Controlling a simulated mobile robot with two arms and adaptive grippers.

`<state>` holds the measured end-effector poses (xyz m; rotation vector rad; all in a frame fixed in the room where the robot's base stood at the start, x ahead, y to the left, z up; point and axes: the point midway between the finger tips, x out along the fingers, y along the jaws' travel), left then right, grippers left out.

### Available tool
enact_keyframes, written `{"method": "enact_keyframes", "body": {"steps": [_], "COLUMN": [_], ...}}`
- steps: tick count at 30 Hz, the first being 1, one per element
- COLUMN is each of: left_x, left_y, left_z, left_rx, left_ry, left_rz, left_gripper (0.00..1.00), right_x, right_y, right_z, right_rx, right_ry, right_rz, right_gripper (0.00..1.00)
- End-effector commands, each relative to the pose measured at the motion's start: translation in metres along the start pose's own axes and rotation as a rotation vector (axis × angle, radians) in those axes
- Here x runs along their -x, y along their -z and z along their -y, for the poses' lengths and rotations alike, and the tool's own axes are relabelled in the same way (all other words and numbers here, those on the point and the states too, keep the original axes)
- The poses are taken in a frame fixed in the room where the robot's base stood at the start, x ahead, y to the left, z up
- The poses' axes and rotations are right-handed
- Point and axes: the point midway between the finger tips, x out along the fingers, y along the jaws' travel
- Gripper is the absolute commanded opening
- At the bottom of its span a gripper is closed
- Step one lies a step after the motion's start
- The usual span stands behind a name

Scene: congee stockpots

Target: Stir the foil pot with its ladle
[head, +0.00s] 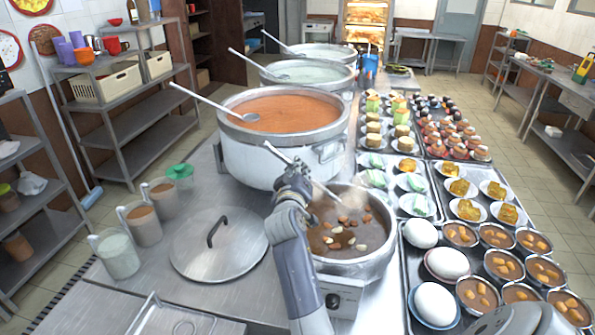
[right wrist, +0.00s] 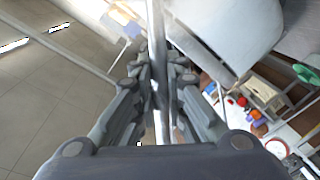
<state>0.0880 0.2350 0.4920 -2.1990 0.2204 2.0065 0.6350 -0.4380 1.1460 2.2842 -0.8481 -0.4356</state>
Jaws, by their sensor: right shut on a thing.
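The foil pot appears to be the silvery pot (head: 352,266) of brown stew with pale and reddish chunks and steam, on a small burner in the head view. Its ladle (head: 325,190) slants down from upper left to the far part of the stew; its bowl is not visible. My right gripper (head: 287,172) is shut on the ladle's handle, above the pot's far left rim. In the right wrist view the handle (right wrist: 156,60) runs between the closed fingers (right wrist: 158,85). My left gripper is not in view.
A large pot of orange soup (head: 275,160) with its own ladle (head: 205,100) stands just behind. A lid (head: 218,255) lies on the counter at left, near several jars (head: 142,225). Trays of bowls and plates (head: 410,255) crowd the right side.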

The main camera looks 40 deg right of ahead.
Motion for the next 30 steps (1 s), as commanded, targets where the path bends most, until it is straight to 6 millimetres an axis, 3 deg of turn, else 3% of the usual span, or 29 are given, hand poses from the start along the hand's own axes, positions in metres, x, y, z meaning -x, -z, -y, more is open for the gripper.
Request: {"method": "enact_keyframes", "body": {"steps": [1,15,30], "left_x": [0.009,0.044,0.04], "left_y": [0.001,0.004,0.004], "left_z": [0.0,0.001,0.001], "left_rx": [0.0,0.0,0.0], "left_ry": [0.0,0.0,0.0], "left_rz": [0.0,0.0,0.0], "left_gripper": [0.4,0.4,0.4], "right_x": [0.001,0.004,0.004], "right_y": [0.008,0.038,0.037], "right_z": [-0.008,-0.035,-0.034], "right_rx": [0.0,0.0,0.043], "right_ry": [-0.002,-0.002,-0.014], "right_rz": [-0.003,-0.003,-0.011], "right_gripper": [0.0,0.0,0.0]}}
